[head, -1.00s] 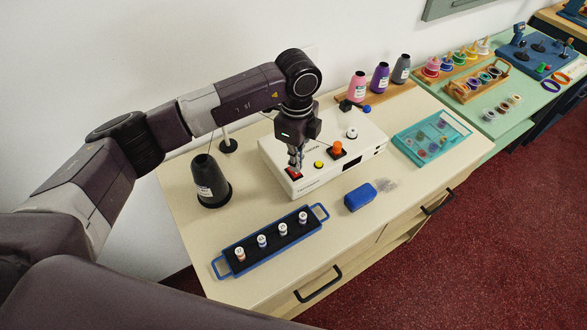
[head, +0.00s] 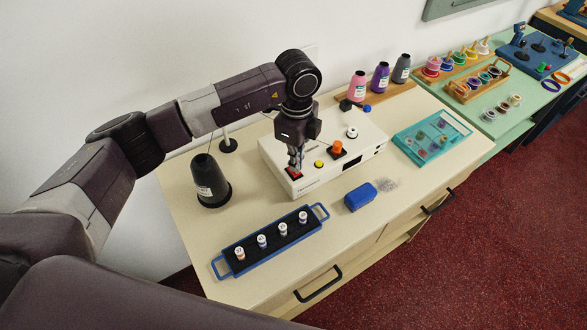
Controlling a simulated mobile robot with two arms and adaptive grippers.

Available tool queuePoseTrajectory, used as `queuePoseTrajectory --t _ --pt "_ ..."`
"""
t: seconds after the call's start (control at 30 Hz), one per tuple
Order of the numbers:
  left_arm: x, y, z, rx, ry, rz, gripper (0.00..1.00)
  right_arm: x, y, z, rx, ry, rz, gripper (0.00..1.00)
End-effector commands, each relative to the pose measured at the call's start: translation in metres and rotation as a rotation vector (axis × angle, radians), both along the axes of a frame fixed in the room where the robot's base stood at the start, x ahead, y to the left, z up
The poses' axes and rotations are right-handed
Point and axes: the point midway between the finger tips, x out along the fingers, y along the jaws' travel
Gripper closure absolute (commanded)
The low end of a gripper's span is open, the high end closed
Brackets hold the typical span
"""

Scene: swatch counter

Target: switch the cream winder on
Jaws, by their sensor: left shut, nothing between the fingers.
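The cream winder (head: 311,181) is a low box on the wooden counter. Its top carries a red switch (head: 292,173) at the left end, a small yellow button (head: 319,163), an orange knob (head: 338,147) and a white knob (head: 352,132). My left gripper (head: 295,167) points straight down, shut and empty, with its fingertips at the red switch. The fingers cover part of the switch, so I cannot tell which way it is set. My right gripper does not show.
A black cone (head: 210,181) stands left of the winder. A blue tray (head: 262,259) with several small spools and a blue block (head: 360,197) lie in front. A teal case (head: 431,138) lies to the right. Thread cones (head: 380,77) stand behind.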

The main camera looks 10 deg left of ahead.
Motion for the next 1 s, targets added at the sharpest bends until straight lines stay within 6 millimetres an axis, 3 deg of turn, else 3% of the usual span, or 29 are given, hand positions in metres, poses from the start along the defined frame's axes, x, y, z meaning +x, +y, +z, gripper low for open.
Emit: queuePoseTrajectory --t 1.0 --pt "0.000 0.000 -0.016 0.000 0.000 0.000 1.00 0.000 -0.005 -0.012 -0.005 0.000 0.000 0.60"
